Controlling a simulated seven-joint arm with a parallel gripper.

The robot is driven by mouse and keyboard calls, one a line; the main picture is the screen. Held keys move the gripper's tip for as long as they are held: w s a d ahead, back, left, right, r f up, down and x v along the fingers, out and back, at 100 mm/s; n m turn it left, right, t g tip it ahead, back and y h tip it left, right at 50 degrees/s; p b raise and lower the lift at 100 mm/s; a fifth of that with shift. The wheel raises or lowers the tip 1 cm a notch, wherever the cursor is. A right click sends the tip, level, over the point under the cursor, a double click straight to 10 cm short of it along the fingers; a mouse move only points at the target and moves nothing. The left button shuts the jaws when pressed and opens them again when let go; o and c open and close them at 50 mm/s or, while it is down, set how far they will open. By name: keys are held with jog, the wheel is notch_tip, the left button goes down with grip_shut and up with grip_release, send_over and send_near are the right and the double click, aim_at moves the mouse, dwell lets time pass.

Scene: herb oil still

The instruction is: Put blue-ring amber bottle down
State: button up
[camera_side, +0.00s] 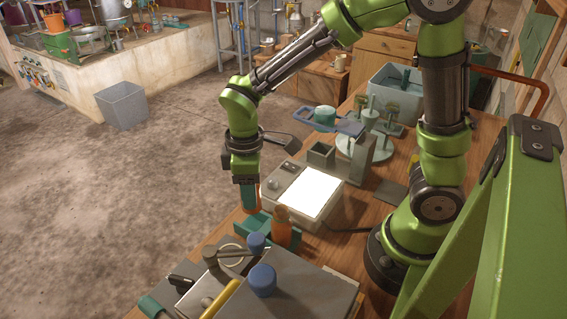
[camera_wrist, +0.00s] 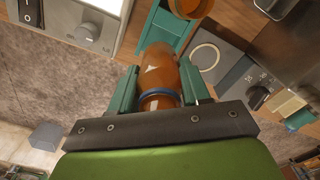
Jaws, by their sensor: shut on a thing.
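My gripper (camera_side: 247,196) points down above the front left edge of the wooden table. In the wrist view its teal fingers (camera_wrist: 158,82) are shut on the blue-ring amber bottle (camera_wrist: 158,70), one finger on each side. The blue ring shows low on the bottle in that view, close to the gripper's dark bar. In the side view the fingers mostly hide the held bottle, and only an orange strip (camera_side: 258,198) shows. A teal holder (camera_side: 253,229) lies just below and to the right of my gripper. It also shows beyond the bottle in the wrist view (camera_wrist: 163,22).
Another amber bottle (camera_side: 282,228) stands beside the teal holder, close to the held one. A lit panel box (camera_side: 275,190) is behind. A grey scale-like plate (camera_side: 225,250) and a metal box with blue knobs (camera_side: 300,285) are in front.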

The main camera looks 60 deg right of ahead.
jog(key=shift+f, duration=3.25)
jog(key=shift+f, duration=0.15)
jog(key=o, duration=1.1)
notch_tip(320, 180, up, 12)
jog(key=shift+r, duration=0.1)
jog(key=shift+s+d+r+m+t+y, duration=0.35)
jog(key=shift+s+d+r+m+t, duration=0.95)
jog(key=shift+m, duration=0.55)
jog(key=shift+s+d+r+m+t+y, duration=0.3)
jog(key=shift+s+d+r+m+t, duration=0.7)
jog(key=shift+s+r+m, duration=0.75)
jog(key=shift+s+d+r+m+t+y, duration=0.35)
jog(key=shift+s+d+r+m+t, duration=0.75)
jog(key=shift+m, duration=0.9)
